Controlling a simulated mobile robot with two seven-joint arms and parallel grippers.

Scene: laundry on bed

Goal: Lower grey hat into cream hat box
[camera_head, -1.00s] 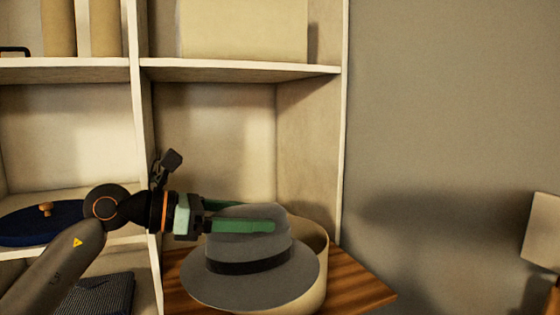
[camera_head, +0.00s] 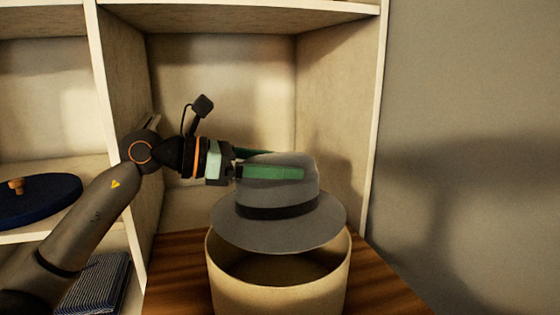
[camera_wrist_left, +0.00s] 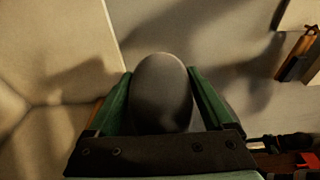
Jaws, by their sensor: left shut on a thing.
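The grey hat (camera_head: 280,228) with a dark band is upright, its brim above the back of the cream hat box (camera_head: 279,296). My left gripper (camera_head: 272,166) is shut on the hat's crown from the left, one green finger along the near side and one behind. In the left wrist view the crown (camera_wrist_left: 162,95) sits between both green fingers. The box is round and open, and its dark inside shows below the brim. The brim hides the box's back rim. My right gripper is not in view.
The box stands on a striped wooden surface (camera_head: 385,290). A cream shelf unit (camera_head: 120,100) rises behind and to the left. A navy lid with a wooden knob (camera_head: 50,198) and a dark striped folded cloth (camera_head: 95,285) lie on its left shelves.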

